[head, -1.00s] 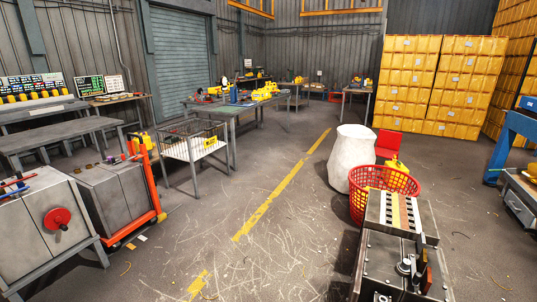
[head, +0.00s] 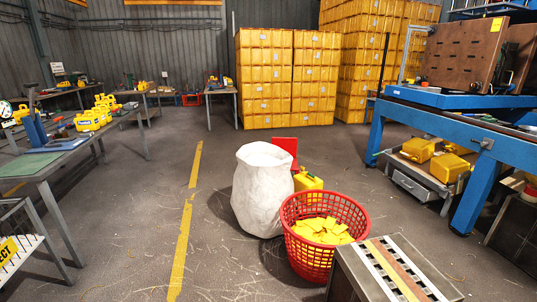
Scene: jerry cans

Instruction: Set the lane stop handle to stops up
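I cannot make out a lane stop handle in the head view now. A grey metal bench or machine (head: 345,283) with a striped top of white, black and tan bands stands at the bottom right, cut off by the lower edge of the picture. Whether it carries the handle cannot be told from here. Neither of my grippers shows in the picture.
A red basket (head: 304,262) of yellow pieces stands left of the striped machine, with a white sack (head: 258,195) behind it. A blue bench (head: 446,125) is at the right, a table (head: 40,165) at the left. Floor around the yellow line (head: 181,250) is clear.

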